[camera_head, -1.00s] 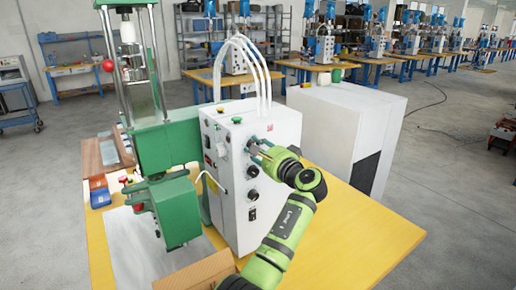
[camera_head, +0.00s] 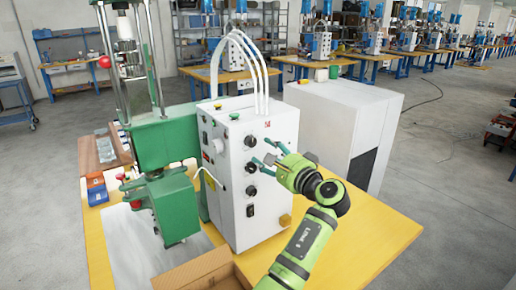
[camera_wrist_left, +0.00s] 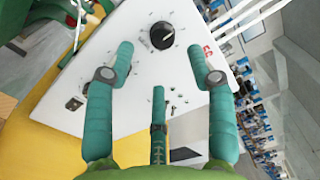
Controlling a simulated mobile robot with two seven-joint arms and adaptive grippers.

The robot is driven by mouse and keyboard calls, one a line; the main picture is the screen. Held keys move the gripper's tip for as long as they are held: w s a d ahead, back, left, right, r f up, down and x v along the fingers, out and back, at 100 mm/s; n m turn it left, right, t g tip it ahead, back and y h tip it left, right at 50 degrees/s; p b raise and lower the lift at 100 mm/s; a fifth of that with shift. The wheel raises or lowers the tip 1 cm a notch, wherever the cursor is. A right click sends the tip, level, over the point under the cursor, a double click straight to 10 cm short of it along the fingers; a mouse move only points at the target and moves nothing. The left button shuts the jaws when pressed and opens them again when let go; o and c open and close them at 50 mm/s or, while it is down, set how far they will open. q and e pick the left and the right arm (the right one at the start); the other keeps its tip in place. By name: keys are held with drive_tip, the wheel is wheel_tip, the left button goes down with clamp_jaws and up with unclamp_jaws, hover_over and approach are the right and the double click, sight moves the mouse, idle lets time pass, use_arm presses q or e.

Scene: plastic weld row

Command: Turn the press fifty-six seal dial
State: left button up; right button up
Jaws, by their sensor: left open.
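The press's white control box (camera_head: 232,180) stands on the yellow bench, with several black dials down its front. The top dial (camera_head: 250,141) and a lower dial (camera_head: 251,190) show in the head view; their labels are too small to read. My left gripper (camera_head: 263,153) is open and empty at the right of this dial column, fingers pointing at the panel. In the left wrist view a black dial (camera_wrist_left: 162,35) lies past the gap between the spread fingertips (camera_wrist_left: 161,50), apart from both. I cannot tell which dial is the seal dial. My right gripper is out of view.
The green press (camera_head: 165,145) stands left of the box. A white cabinet (camera_head: 335,125) stands behind right. The bench's right side is clear.

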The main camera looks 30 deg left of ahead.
use_arm(q)
drive_tip(key=shift+v, duration=2.35)
